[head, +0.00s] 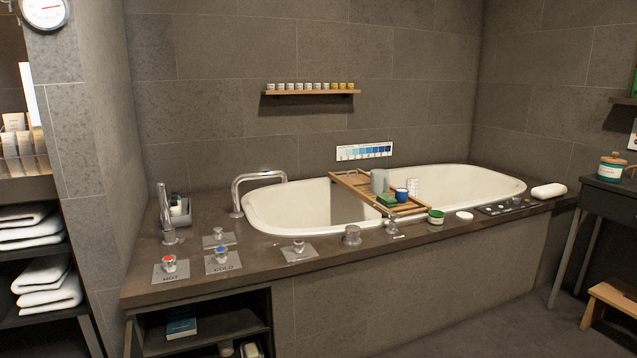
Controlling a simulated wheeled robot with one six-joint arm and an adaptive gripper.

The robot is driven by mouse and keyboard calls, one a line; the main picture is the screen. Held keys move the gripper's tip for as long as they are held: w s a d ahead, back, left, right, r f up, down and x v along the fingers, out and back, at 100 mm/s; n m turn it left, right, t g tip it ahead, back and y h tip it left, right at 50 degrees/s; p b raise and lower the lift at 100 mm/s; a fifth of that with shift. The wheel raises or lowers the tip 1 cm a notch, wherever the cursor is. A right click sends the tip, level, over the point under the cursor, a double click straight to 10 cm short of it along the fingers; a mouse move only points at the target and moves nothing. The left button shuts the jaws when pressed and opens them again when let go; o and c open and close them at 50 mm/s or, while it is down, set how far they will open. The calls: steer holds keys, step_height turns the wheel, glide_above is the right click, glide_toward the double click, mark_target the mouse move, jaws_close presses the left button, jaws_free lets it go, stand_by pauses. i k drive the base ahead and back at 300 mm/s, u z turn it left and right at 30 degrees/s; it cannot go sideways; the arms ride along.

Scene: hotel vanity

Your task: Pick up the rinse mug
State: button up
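A tall, pale grey-blue cup (379,181), which looks like the rinse mug, stands upright on a wooden bath tray (345,181) laid across the tub. I cannot make out a handle clearly. A green block (387,199) sits just in front of it, and a small dark-blue jar (402,194) stands to its right. A white patterned cylinder (413,187) is behind the blue jar. My gripper is not in view.
The white bathtub (470,184) is set in a dark stone deck (190,275). Taps (169,264) and a spout (258,177) occupy the left. A green-lidded jar (436,216) and white disc (464,215) stand on the front edge. A wooden stool (612,297) is at right.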

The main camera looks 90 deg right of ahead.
mark_target(380, 181)
steer(key=u, duration=0.85)
steer(key=k, duration=0.75)
steer(key=z, duration=4.95)
steer(key=i, duration=0.9)
steer(key=z, duration=0.55)
steer(key=i, duration=0.65)
steer(key=u, duration=0.25)
